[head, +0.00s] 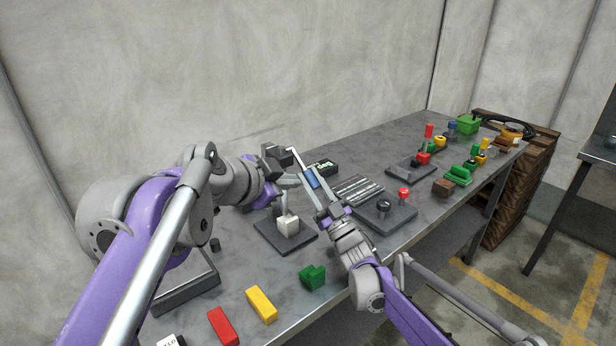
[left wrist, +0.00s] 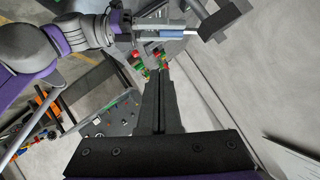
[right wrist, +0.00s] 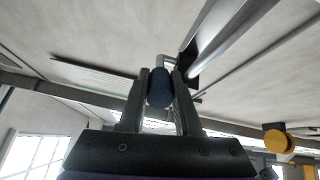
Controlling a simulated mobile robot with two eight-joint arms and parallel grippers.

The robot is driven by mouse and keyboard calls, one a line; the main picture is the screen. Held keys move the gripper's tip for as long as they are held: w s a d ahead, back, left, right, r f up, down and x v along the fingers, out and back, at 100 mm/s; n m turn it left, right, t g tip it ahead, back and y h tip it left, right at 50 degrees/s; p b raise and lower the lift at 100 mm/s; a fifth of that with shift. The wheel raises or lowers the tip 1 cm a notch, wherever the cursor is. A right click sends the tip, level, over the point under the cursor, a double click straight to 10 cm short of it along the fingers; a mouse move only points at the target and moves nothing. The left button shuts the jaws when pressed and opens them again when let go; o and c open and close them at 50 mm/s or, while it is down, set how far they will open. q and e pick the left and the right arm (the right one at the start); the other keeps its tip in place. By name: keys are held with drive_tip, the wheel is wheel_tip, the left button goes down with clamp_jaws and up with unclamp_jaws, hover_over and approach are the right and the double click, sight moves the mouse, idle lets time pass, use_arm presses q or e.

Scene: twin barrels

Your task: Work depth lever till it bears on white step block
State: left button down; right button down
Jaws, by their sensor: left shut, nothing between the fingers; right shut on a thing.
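The depth lever is a bright metal rod with a blue grip (head: 312,179), running up to a dark head (head: 277,155). My right gripper (head: 319,190) is shut around the blue grip, which shows between its fingers in the right wrist view (right wrist: 160,88). The white step block (head: 287,225) stands on a dark base plate (head: 270,238) below the head. My left gripper (head: 291,183) is shut and empty, above the block and left of the grip; its closed fingers fill the middle of the left wrist view (left wrist: 159,100). It partly hides the space between head and block, so contact there cannot be told.
Red (head: 222,326), yellow (head: 262,304) and green (head: 313,277) blocks lie at the near table edge. A black display (head: 322,168) stands behind. A plate with black and red knobs (head: 385,213) is to the right. Several coloured pieces stand further along the table.

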use_arm(q)
drive_tip(key=w+a+x, duration=0.1)
drive_tip(key=a+x, duration=0.1)
drive_tip(key=x, duration=1.1)
drive_tip(key=shift+w+a+m, duration=0.2)
drive_tip(key=shift+w+m, duration=0.15)
drive_tip(key=shift+m, duration=0.05)
